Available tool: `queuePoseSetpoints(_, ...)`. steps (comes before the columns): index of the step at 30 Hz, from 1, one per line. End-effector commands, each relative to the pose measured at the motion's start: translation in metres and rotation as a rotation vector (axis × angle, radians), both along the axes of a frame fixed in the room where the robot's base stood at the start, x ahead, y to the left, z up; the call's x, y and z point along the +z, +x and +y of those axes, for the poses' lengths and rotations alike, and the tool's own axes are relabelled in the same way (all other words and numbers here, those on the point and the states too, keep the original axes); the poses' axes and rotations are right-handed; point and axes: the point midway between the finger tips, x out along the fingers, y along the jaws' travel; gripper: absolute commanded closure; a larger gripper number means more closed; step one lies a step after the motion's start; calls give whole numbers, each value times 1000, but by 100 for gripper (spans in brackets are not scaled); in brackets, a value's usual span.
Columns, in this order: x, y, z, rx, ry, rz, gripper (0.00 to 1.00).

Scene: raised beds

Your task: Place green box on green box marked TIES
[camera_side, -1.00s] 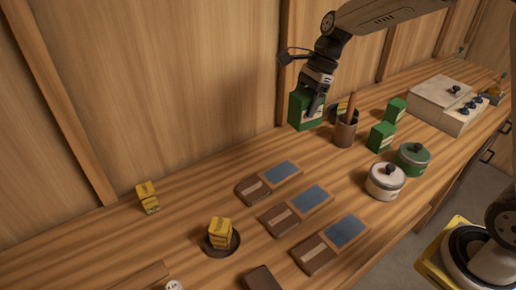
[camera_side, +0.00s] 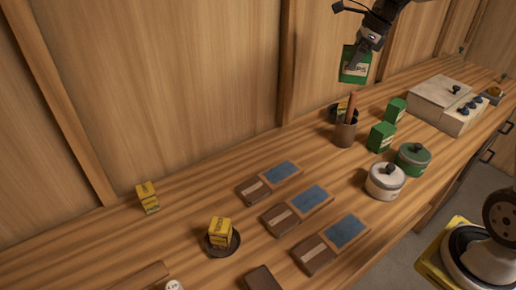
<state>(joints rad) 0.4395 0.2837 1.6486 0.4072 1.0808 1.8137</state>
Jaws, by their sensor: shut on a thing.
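My gripper (camera_side: 369,46) is shut on a green box (camera_side: 355,66) and holds it upright in the air above the bench, near the back wall. The box has a pale label with lettering that I cannot read for sure. Two other green boxes stand on the bench at the right: a front one (camera_side: 381,137) and one behind it (camera_side: 395,110). Their markings are too small to read, so I cannot tell which is marked TIES. The held box is apart from both, above and to their left.
A brown cup (camera_side: 344,134) with a stick stands left of the green boxes. A green lidded pot (camera_side: 413,158) and a white lidded pot (camera_side: 385,182) stand in front. A pale case (camera_side: 441,92) is at the far right. Yellow boxes (camera_side: 148,199) and blue-topped boards (camera_side: 311,199) lie leftward.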

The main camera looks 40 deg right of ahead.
Motion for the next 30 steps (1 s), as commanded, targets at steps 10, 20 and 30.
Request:
queuePoseSetpoints(10, 1, -36, -127, -547, -1, -1, 91)
queuePoseSetpoints(20, 2, -87, -219, -972, -1, 0, 91)
queuePoseSetpoints(30, -18, -109, -247, -1115, 0, 4, 91)
